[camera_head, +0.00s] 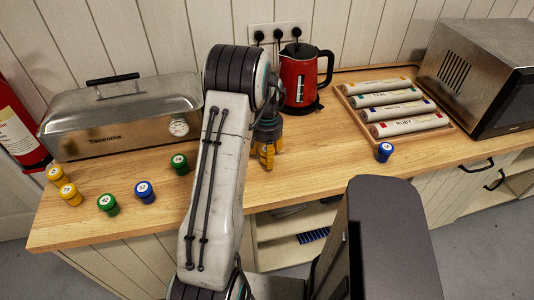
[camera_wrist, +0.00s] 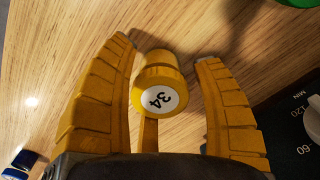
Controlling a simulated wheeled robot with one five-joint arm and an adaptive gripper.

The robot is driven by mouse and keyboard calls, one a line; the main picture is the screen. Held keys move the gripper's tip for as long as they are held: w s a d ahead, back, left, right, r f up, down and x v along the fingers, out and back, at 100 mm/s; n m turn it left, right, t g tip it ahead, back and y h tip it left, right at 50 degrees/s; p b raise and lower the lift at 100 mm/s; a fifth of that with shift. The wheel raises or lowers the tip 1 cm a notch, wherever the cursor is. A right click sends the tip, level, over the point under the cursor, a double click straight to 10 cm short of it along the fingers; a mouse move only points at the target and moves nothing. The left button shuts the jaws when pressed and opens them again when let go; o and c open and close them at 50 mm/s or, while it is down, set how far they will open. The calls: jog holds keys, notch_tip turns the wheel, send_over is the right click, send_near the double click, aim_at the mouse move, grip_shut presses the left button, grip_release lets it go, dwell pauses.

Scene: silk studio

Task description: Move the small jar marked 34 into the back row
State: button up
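The small yellow jar marked 34 (camera_wrist: 158,85) shows in the wrist view, on the wood counter (camera_wrist: 60,30). Its white numbered lid faces the camera. My gripper (camera_wrist: 168,55) has its yellow fingers spread on either side of the jar. A gap shows on the right side; the left finger is very close, and I cannot tell if it touches. In the head view my gripper (camera_head: 267,155) points down at the counter just right of my arm. I cannot make out jar 34 separately there.
On the left stand yellow jars (camera_head: 71,195), green jars (camera_head: 108,205) and a blue jar (camera_head: 145,192), before a metal steamer (camera_head: 125,120). A red kettle (camera_head: 298,85), a tray of rolls (camera_head: 452,127) and another blue jar (camera_head: 384,152) are right. A black dial device (camera_wrist: 292,115) is near my gripper.

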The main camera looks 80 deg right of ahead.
aim_at(265, 149)
jog(key=shift+d+r+b, duration=0.1)
jog(key=shift+r+b, duration=0.25)
jog(key=shift+r, duration=1.1)
jog(key=shift+r+b, duration=0.35)
jog(key=shift+b, duration=0.3)
notch_tip(265, 149, up, 9)
jog(key=b, duration=0.4)
jog(key=shift+f, duration=0.15)
jog(key=w+a+r+n+t+h, duration=0.15)
jog(key=w+a+n, duration=0.35)
jog(key=w+a, duration=0.6)
jog(key=w+a+r+n+g, duration=0.1)
jog(key=w+a+r+n, duration=0.25)
jog(key=w+a, duration=0.75)
jog(key=a+f+n+t, duration=0.1)
jog(key=a+n, duration=0.5)
jog(key=a, duration=0.6)
jog(key=s+a+f+n+t+y, duration=0.1)
jog(key=a+f+n, duration=0.3)
jog(key=a, duration=0.7)
jog(key=shift+s+a+n+t, duration=0.3)
jog(key=shift+n+t, duration=0.35)
jog(key=shift+n, duration=0.3)
